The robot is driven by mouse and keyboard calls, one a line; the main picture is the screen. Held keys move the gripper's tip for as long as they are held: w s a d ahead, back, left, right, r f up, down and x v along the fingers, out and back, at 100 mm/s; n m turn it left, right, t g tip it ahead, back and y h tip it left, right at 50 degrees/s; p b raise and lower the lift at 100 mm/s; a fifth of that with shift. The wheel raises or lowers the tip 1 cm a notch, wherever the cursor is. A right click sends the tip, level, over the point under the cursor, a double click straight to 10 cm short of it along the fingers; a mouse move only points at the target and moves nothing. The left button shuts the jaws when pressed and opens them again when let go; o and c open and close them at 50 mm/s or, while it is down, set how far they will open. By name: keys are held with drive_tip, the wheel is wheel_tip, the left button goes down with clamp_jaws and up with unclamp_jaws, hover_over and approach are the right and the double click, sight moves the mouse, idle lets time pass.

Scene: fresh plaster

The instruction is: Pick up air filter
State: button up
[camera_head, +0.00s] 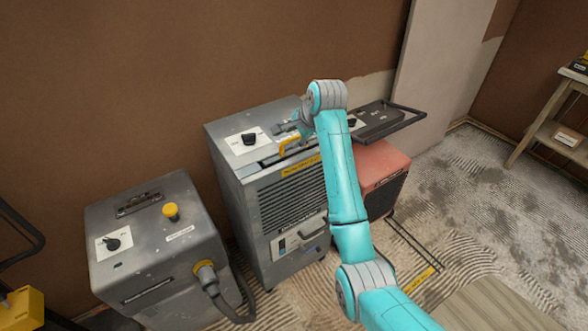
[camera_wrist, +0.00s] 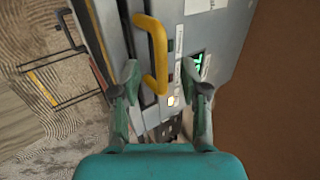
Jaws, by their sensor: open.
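The tall grey machine (camera_head: 265,200) has a slot along its top front edge. A yellow handle (camera_head: 289,149) stands up there and seems to belong to the air filter; the filter's body is hidden inside the machine. In the wrist view the yellow handle (camera_wrist: 157,45) reaches down between my fingertips. My gripper (camera_wrist: 160,78) is open, with one finger on each side of the handle's lower end and a gap to both. In the head view my gripper (camera_head: 291,130) is small and partly hidden by my arm, just above the machine's top.
A lower grey unit (camera_head: 155,245) with a yellow knob and hose stands to the left. A red machine (camera_head: 382,170) and a black handle frame (camera_head: 405,122) are to the right. The brown wall is close behind. A wooden shelf (camera_head: 550,125) stands far right.

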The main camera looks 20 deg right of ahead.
sight(293, 138)
drive_tip(key=shift+x, duration=1.9)
clamp_jaws()
